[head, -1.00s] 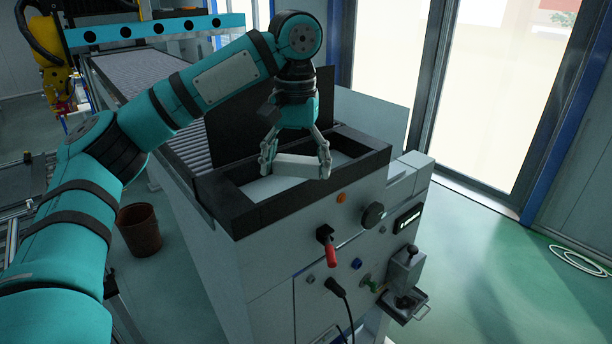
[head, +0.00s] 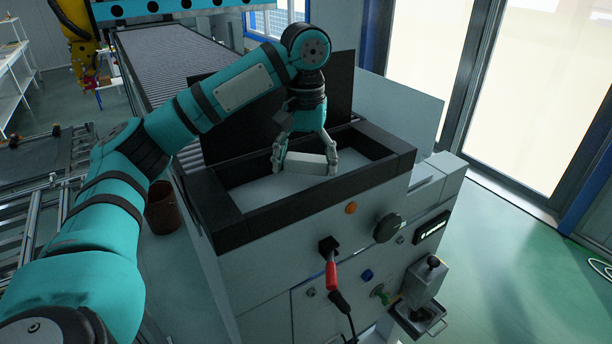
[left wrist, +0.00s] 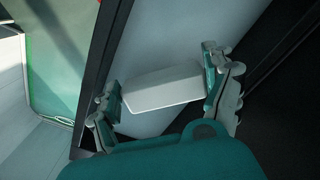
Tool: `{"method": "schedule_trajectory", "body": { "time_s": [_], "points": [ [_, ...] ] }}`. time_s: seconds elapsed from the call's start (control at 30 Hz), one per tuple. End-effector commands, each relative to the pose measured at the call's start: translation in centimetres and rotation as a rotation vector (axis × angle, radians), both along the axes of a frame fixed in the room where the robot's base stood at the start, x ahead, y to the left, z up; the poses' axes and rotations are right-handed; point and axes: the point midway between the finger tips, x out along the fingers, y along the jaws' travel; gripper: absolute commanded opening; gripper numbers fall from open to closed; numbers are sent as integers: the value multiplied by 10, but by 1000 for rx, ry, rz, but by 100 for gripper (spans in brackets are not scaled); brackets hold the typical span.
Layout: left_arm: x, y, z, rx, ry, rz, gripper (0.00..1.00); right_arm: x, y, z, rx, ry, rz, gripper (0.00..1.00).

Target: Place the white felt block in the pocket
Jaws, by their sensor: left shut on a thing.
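The white felt block (head: 303,163) is a pale, oblong bar held lengthwise between the fingertips of my left gripper (head: 305,161). The gripper points down over the pocket (head: 325,197), a black-rimmed rectangular recess with a pale floor on top of the machine. The block appears over the pocket's inside, within the rim; I cannot tell whether it touches the floor. In the left wrist view the block (left wrist: 163,88) spans both fingers, with the pale floor behind it and dark rims on both sides. My right gripper is not in view.
A dark upright panel stands behind the pocket, and a roller conveyor (head: 165,55) runs back from it. The front face carries an orange button (head: 351,207), a dark knob (head: 387,228) and a red-handled plug (head: 331,272).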

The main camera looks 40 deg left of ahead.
Motion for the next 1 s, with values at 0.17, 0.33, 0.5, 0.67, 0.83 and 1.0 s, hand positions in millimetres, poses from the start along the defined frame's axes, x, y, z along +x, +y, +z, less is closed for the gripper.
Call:
{"method": "schedule_trajectory", "body": {
  "time_s": [0.17, 0.33, 0.5, 0.67, 0.83, 1.0],
  "points": [
    [-1, 1, -25, 2, 4, 1, 57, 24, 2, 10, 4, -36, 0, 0],
    [0, 0, -33, 1, 1, 0, 57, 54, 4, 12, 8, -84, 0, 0],
    [0, 0, -33, 0, 2, 0, 57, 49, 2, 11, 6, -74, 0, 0],
    [0, 0, -34, 0, 2, -1, 96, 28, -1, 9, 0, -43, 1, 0],
    [0, 0, -34, 0, 2, -1, 100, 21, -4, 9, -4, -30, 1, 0],
    [0, 0, -32, 1, 1, 0, 100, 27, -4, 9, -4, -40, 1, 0]
  ]
}}
